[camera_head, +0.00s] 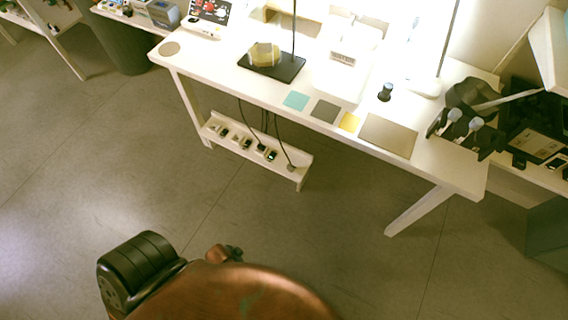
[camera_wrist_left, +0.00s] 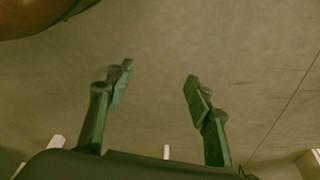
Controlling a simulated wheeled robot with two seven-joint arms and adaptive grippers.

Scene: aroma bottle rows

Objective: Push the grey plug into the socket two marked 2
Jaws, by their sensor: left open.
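A white low shelf (camera_head: 300,176) under the white table carries a row of several small dark and pale sockets or plugs (camera_head: 247,143). Dark cables hang from the table to this row. A small greyish plug-like piece (camera_head: 291,168) sits at the right end of the shelf, at a cable's lower end. The number marks are too small to read, so I cannot tell which socket is two. My left gripper (camera_wrist_left: 158,85) is open and empty in the left wrist view, over bare floor. Neither gripper shows in the head view.
The white table (camera_head: 230,83) stands ahead, with a lamp base (camera_head: 272,66), coloured squares and a dark bottle (camera_head: 385,92) on it. A table leg (camera_head: 420,211) slants at the right. The grey floor (camera_head: 340,235) before the table is clear.

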